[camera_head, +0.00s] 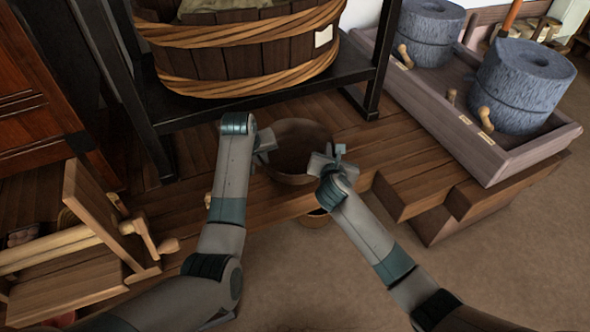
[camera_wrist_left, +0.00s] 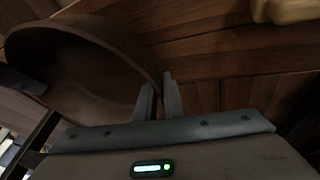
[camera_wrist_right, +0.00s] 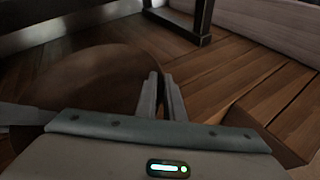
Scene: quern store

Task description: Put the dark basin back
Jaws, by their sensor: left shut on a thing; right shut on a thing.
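The dark basin (camera_head: 300,140) is a round brown bowl between my two grippers in the head view. My left gripper (camera_head: 266,143) is shut on its left rim, and my right gripper (camera_head: 322,162) is shut on its right rim. The basin also fills the left part of the left wrist view (camera_wrist_left: 80,60) and of the right wrist view (camera_wrist_right: 95,85). Its inside looks empty. I cannot tell whether its base touches the wooden planks beneath it.
A wooden platform (camera_head: 405,150) lies below and beyond the basin. A black metal stand (camera_head: 250,95) bears a large wooden tub (camera_head: 240,50) behind it. Stone querns (camera_head: 520,85) sit in a wooden trough at right. A wooden frame (camera_head: 95,215) stands at left.

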